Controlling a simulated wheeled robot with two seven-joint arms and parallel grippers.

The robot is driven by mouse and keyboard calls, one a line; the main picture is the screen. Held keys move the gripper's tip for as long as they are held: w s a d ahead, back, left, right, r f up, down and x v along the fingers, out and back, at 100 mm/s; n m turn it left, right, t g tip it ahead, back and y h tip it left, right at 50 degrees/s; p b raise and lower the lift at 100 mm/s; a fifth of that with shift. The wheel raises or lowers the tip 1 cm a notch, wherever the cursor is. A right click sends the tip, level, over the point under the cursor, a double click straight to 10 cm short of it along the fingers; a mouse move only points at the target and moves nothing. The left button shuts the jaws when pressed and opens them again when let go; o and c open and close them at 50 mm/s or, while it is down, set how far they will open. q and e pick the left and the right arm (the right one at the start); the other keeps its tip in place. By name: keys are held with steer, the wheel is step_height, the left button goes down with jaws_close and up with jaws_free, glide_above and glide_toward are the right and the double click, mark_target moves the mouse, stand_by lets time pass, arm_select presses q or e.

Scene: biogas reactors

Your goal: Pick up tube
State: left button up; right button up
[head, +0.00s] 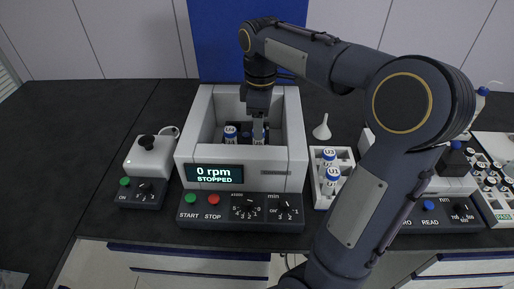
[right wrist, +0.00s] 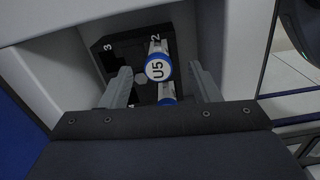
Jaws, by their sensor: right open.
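A tube with a blue-ringed white cap marked U5 (right wrist: 158,68) stands in the dark rotor (right wrist: 118,48) of the centrifuge, in the right wrist view. My right gripper (right wrist: 162,84) is open, with one finger on each side of this tube. In the head view the right gripper (head: 258,128) reaches down into the open centrifuge (head: 185,150) and partly hides a tube. Another blue-and-white tube (head: 231,134) stands to its left in the rotor. A second tube (right wrist: 167,92) shows partly below U5 in the wrist view. My left gripper is not in view.
The centrifuge display (head: 214,173) reads 0 rpm, STOPPED. Its walls enclose the gripper closely. A white rack (head: 345,156) with tubes, a funnel (head: 322,128) and a small mixer (head: 150,158) stand beside it. My right arm hides part of the right side.

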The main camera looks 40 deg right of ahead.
steer(key=f, duration=0.5)
steer(key=shift+w+a+f, duration=0.1)
steer(key=shift+w+f, duration=0.15)
steer(key=shift+f, duration=0.1)
steer(key=c, duration=1.1)
steer(key=shift+o, duration=0.2)
steer(key=shift+r+p, duration=0.45)
steer(key=shift+r, duration=4.55)
